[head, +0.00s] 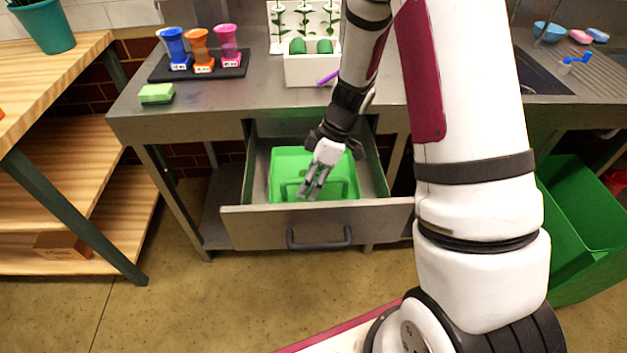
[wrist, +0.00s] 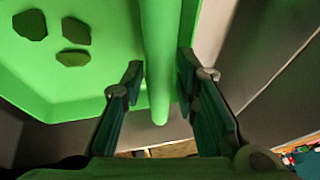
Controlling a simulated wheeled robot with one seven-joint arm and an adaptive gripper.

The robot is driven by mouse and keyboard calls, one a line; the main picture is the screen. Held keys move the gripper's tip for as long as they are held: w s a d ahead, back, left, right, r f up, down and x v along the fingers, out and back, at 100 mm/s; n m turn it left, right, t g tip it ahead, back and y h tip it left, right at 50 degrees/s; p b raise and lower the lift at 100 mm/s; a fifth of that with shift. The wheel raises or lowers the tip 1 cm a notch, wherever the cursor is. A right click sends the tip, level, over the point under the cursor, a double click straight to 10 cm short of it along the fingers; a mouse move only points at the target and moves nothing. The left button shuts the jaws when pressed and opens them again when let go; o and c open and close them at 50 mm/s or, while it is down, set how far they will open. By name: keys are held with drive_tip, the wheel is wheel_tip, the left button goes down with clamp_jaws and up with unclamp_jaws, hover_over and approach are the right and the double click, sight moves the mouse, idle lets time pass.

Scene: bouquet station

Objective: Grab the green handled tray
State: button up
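The green tray (head: 285,168) sits inside an open drawer under the counter; its floor and wall also show in the wrist view (wrist: 85,85). My gripper (head: 308,192) reaches down into the drawer over the tray's front part. In the wrist view my gripper (wrist: 161,75) has its two fingers on opposite sides of the tray's green handle bar (wrist: 162,50). The fingertips lie very close to the bar; I cannot tell whether they press on it. Three dark oval marks or holes (wrist: 73,58) show on the tray.
The drawer front with a dark handle (head: 320,240) is pulled out. On the counter are a dark tray (head: 233,68) of coloured cups, a green sponge (head: 156,93) and a white holder (head: 305,72). A wooden shelf stands left, a green bin (head: 590,215) right.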

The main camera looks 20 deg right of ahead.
clamp_jaws()
drive_tip(key=shift+r+p, duration=0.2)
drive_tip(key=shift+p, duration=0.1)
